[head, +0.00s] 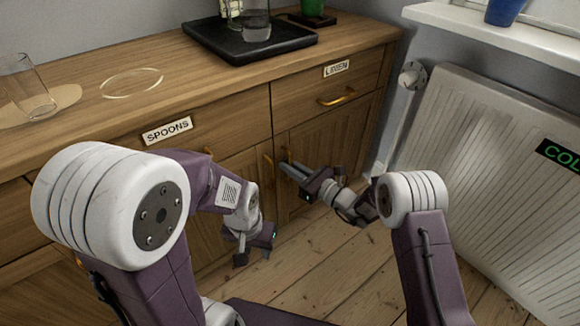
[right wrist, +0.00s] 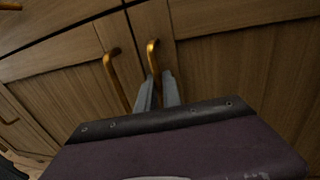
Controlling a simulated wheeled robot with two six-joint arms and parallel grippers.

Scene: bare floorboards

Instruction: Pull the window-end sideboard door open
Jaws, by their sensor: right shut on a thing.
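The window-end sideboard door (head: 335,140) is the right-hand panel under the LINEN drawer, nearest the radiator. It looks flush with the sideboard front, and it fills the right of the right wrist view (right wrist: 245,70). Its upright brass handle (right wrist: 152,55) sits near the door's left edge. My right gripper (head: 286,168) is at this handle, its two grey fingers shut on it in the right wrist view (right wrist: 158,88). My left gripper (head: 254,254) hangs lower and to the left, its fingers apart and empty, in front of the sideboard.
The neighbouring door's brass handle (right wrist: 112,75) is close on the left. A white radiator (head: 485,150) stands at the right. The sideboard top (head: 190,75) carries a black tray (head: 205,40) and a glass (head: 28,90). Bare floorboards (head: 330,260) lie below.

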